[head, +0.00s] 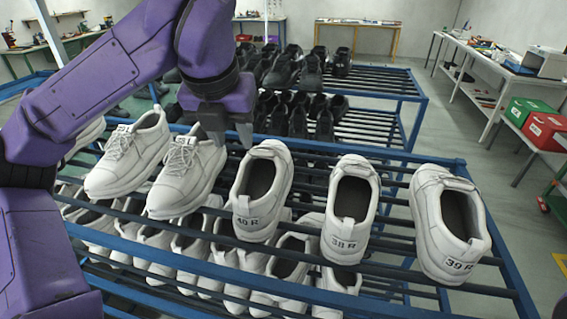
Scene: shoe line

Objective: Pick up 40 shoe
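The white shoe marked 40 R (262,190) stands on the top shelf of the blue rack, with its heel label facing me. Its dark opening shows. My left gripper (230,138) hangs just behind and left of this shoe, between it and a white shoe marked with an L (185,180). Its two fingers point down and are apart, with nothing seen between them. I cannot tell whether a finger touches either shoe. My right gripper is not in view.
White shoes marked 38 R (350,215) and 39 R (450,225) stand to the right, and another white shoe (128,155) to the left. More white shoes fill the lower shelf. A rack of black shoes (325,120) stands behind. Bare rails (400,190) separate the right shoes.

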